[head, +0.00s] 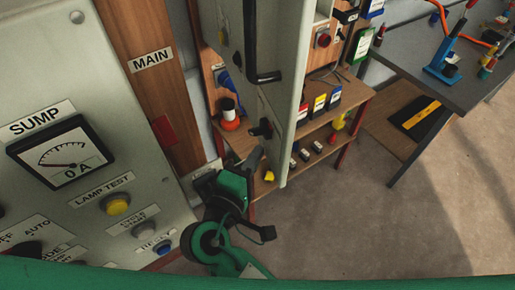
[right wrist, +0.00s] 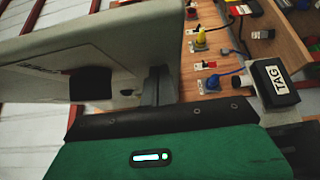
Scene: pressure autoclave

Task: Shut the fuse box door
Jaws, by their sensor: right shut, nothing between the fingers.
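The fuse box door (head: 284,120) is a tall pale grey panel standing open in the upper middle of the head view. It has a long black handle (head: 250,48) and a small black knob (head: 262,129) lower down. My right gripper (head: 226,182) is shut and empty, just below and left of the door's lower end. In the right wrist view the door (right wrist: 140,40) fills the upper left, close in front of the gripper (right wrist: 158,88). I cannot tell whether they touch. The inside of the fuse box is mostly hidden. My left gripper is not in view.
A grey control panel (head: 120,165) with a gauge and buttons stands close on the left. Wooden shelves (head: 335,118) with small coloured items are behind the door. A grey workbench (head: 440,75) stands at the upper right. The floor (head: 380,220) at lower right is clear.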

